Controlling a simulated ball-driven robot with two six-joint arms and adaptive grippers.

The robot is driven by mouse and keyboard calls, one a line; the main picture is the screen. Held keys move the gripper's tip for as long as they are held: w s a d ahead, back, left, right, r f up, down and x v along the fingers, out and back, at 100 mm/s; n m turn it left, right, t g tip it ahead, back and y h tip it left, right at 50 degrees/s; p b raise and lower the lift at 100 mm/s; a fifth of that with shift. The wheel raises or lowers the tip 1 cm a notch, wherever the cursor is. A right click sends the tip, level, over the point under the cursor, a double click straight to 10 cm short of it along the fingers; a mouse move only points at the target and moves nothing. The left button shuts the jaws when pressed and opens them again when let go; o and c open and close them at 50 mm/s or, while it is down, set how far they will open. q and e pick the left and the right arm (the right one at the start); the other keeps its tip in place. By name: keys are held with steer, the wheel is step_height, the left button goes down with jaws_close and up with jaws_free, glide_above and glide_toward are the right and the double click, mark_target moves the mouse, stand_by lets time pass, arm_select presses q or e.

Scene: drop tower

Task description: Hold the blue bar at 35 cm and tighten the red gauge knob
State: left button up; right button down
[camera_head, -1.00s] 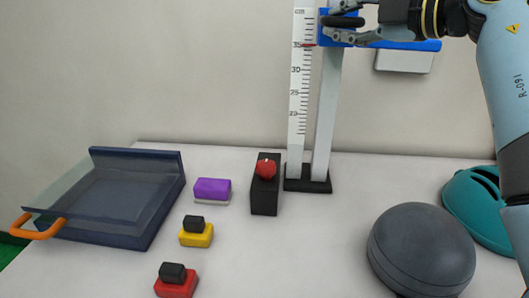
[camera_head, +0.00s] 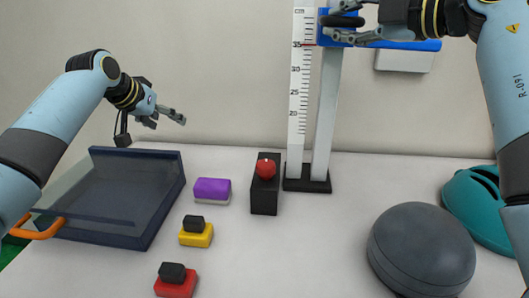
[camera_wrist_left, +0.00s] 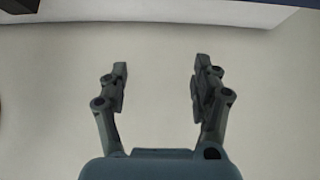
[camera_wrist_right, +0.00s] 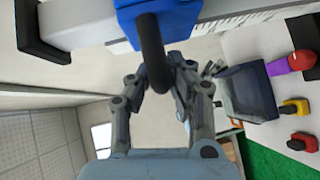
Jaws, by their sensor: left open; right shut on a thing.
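The blue bar (camera_head: 412,45) is at the top of the drop tower, beside the white ruler (camera_head: 300,90), with a red pointer near the 35 mark. My right gripper (camera_head: 350,29) is shut on the bar's dark handle (camera_wrist_right: 152,50); the blue part shows in the right wrist view (camera_wrist_right: 165,12). The red gauge knob (camera_head: 266,169) sits on a black box (camera_head: 264,198) in front of the tower. My left gripper (camera_head: 177,118) is open and empty above the tray, well left of the knob. In the left wrist view its fingers (camera_wrist_left: 157,80) are apart with nothing between them.
A dark blue tray (camera_head: 168,210) with an orange handle (camera_head: 38,230) is at left. A grey dome (camera_head: 422,245) and a teal object (camera_head: 475,208) are at right. The table's middle is clear.

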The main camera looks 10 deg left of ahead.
arm_select(q)
steer(key=s+d+r+m+g+h, duration=0.1)
steer(key=d+r+m, duration=0.15)
steer(key=d, duration=0.45)
steer(key=s+d+r+m+g, duration=0.1)
steer(key=d+r+m, duration=0.15)
steer(key=d, duration=0.45)
steer(key=m+g, duration=0.3)
steer(key=g, duration=0.1)
glide_toward(265, 163)
steer(key=x, duration=0.8)
steer(key=shift+f, duration=0.3)
steer(key=shift+w+d+f, duration=0.15)
steer(key=shift+d+f, duration=0.05)
steer(key=shift+f, duration=0.25)
steer(key=shift+c, duration=0.2)
steer(key=c, duration=1.1)
